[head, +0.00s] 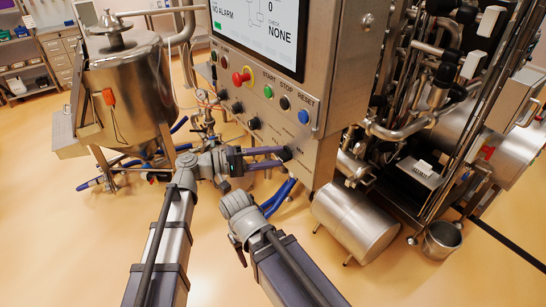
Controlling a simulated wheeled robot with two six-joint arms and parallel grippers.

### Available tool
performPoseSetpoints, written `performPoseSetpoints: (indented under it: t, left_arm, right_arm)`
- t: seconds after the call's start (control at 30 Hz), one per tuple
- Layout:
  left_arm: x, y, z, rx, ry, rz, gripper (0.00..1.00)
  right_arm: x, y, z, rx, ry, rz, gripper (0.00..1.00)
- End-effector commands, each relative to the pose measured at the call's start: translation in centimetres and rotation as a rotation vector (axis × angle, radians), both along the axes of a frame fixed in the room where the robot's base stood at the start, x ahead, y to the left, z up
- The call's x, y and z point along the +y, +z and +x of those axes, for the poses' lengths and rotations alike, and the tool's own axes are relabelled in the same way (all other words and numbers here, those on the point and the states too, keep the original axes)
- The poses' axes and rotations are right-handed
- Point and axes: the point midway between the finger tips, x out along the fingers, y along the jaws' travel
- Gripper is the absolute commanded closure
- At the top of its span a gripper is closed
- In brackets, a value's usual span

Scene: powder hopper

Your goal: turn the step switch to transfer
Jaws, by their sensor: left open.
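The control panel (318,82) is a steel box with a screen on top and rows of buttons and dark knobs below. A dark round knob (286,153) sits low on its front face; its small label is unreadable, so I cannot tell its position or confirm that it is the step switch. My left gripper (281,157) is open, with its two dark fingers pointing right at this knob, one higher and one lower. The fingertips are close to the knob; contact cannot be told. My right arm comes up from the bottom, but its gripper is not visible.
A red emergency button (241,77), a green start button (267,92), a black stop button (285,103) and a blue reset button (304,117) are nearby. Other dark knobs (253,123) sit left. A steel hopper (130,85) stands left; pipework and a steel cylinder (355,222) stand right.

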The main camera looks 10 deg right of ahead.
Motion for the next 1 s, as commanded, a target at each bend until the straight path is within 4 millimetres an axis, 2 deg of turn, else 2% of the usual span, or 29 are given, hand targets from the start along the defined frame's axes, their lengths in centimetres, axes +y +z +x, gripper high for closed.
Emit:
performPoseSetpoints:
  t: [0.3, 0.5, 1.0]
  left_arm:
    - [4.9, 0.0, 0.3, 0.0, 0.004, 0.0, 0.5]
    - [7.0, 0.0, 0.3, 0.0, 0.001, 0.0, 0.5]
    - [7.5, 0.0, 0.3, 0.0, 0.0, 0.0, 0.5]
  right_arm:
    - [0.0, 0.0, 0.0, 0.0, 0.0, 0.0, 0.44]
    - [0.0, 0.0, 0.0, 0.0, 0.0, 0.0, 0.44]
    - [0.0, 0.0, 0.0, 0.0, 0.0, 0.0, 0.44]
